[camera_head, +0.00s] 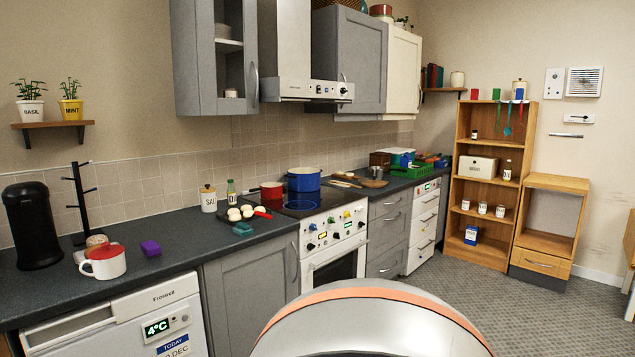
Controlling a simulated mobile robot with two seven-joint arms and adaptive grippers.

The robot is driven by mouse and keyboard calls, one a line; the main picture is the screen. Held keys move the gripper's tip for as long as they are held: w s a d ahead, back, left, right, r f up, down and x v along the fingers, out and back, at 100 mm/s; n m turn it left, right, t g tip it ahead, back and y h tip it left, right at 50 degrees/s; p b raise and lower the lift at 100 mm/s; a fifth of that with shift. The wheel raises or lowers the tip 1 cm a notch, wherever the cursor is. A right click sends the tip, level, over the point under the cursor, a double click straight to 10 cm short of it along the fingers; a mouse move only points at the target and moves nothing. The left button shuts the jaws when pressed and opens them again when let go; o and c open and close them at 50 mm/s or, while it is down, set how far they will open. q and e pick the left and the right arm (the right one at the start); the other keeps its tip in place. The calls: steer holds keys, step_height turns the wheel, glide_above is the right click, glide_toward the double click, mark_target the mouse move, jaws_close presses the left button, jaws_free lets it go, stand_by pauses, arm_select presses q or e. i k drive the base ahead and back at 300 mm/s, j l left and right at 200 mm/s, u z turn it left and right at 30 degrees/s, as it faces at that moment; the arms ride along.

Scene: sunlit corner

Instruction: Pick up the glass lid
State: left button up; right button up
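I cannot make out a glass lid for certain. A blue pot (304,180) stands on the black hob (306,204), and a red pan (271,190) stands beside it on the left. Whether either has a clear lid on it is too small to tell. Another blue pot (402,158) with a pale top stands farther back on the right counter, near a green rack (412,171). Neither of my grippers is in view.
The dark counter (190,238) holds a black canister (33,226), a red-and-white mug (104,263), a purple block (151,248), a salt jar (208,199) and eggs (240,213). A wooden shelf unit (461,190) stands at the back right. Grey floor (520,312) is clear before it.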

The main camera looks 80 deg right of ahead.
mark_target(374, 181)
steer(key=z, duration=2.55)
